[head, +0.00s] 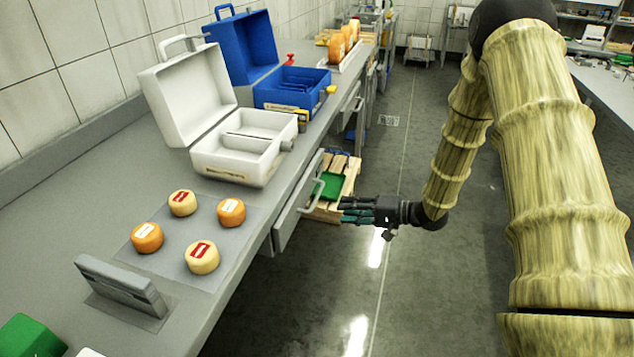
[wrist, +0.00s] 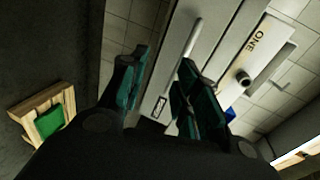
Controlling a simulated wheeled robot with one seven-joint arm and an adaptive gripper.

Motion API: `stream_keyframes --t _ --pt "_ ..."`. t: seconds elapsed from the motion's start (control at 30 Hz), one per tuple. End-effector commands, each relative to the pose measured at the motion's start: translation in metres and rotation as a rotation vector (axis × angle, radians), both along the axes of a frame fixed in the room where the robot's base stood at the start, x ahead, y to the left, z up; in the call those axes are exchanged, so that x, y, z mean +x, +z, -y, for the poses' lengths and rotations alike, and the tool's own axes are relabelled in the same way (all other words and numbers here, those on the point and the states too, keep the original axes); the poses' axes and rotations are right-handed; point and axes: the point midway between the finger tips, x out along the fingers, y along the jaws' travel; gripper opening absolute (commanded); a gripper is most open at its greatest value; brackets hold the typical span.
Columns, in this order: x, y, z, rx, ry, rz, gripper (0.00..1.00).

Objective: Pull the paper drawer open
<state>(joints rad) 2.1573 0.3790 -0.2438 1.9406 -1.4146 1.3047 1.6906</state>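A grey drawer front (head: 293,215) with a pale bar handle (head: 318,188) is under the counter, below the white case. It looks shut. Its label (wrist: 159,107) is too small to read, so I cannot tell if it says paper. My gripper (head: 343,211) is to the right of the handle, over the aisle, with its fingers pointing left towards the drawer. In the wrist view my gripper (wrist: 166,62) has its dark green fingers apart and nothing held. The handle (wrist: 192,38) shows ahead of the fingers, apart from them, partly hidden by the right finger.
An open white case (head: 225,160) and an open blue case (head: 300,95) stand on the counter (head: 60,215). Several small cheese wheels (head: 202,257) lie on a grey mat. A wooden crate (head: 328,208) with a green item is on the floor behind my gripper.

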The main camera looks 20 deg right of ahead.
Motion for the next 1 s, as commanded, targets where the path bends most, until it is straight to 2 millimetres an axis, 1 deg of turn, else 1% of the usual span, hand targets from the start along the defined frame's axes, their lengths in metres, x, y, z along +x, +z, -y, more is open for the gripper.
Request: stream_keyframes --t 0.03,0.1,0.2,0.37,0.8,1.0 --pt "0.001 0.018 0.004 0.017 0.012 -0.005 0.32" --pt "0.002 0.029 0.007 0.037 0.027 -0.011 0.32" --pt "0.002 0.036 0.008 0.053 0.039 -0.02 0.32" --pt "0.007 0.035 0.001 0.057 0.044 -0.023 0.32" --pt "0.044 0.02 -0.054 0.055 0.043 -0.023 0.32" --pt "0.056 0.016 -0.071 0.056 0.042 -0.023 0.32"
